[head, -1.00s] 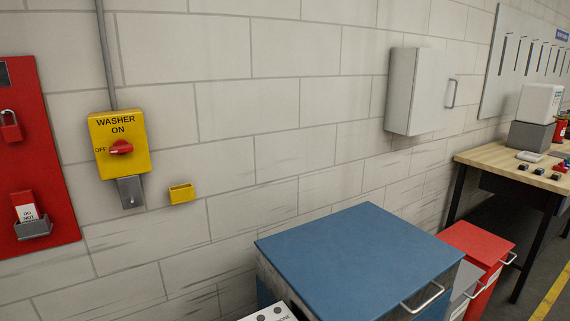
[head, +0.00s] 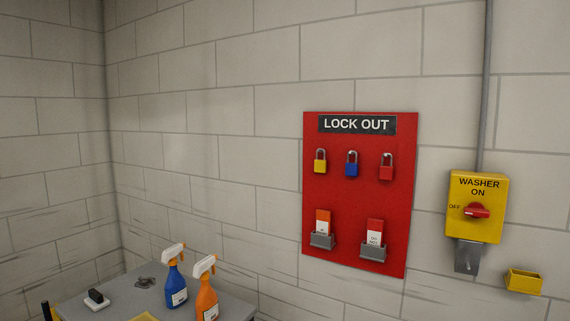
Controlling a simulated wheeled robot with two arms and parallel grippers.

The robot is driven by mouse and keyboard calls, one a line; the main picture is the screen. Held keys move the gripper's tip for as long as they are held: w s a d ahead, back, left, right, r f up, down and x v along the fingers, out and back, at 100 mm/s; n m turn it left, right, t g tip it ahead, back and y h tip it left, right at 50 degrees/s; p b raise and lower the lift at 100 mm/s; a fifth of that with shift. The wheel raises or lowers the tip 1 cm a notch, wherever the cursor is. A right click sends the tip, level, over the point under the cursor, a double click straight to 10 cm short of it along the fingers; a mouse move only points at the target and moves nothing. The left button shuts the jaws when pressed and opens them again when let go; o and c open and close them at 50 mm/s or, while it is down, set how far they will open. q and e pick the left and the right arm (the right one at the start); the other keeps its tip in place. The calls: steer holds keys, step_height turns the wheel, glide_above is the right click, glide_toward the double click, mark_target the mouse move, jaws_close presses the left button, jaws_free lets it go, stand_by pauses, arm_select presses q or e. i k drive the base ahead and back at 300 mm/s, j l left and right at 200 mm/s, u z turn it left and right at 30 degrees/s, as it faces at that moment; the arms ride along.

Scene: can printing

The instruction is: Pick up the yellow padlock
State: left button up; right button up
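The yellow padlock (head: 320,162) hangs by its grey shackle on the red lockout board (head: 345,210) on the wall. It is the leftmost of three padlocks in a row under the "LOCK OUT" sign (head: 357,124). A blue padlock (head: 352,164) hangs to its right, and a red padlock (head: 386,167) hangs farther right. Neither of my grippers is in the head view.
A grey-topped surface (head: 135,297) at the lower left holds a blue spray bottle (head: 175,283), an orange spray bottle (head: 206,295) and small items. A yellow washer switch box (head: 475,207) is on the wall right of the board, with a small yellow holder (head: 524,281) below it.

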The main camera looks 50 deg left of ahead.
mark_target(319, 165)
steer(key=u, duration=1.45)
steer(key=i+j+z, duration=0.55)
steer(key=j, duration=0.3)
steer(key=i, duration=0.1)
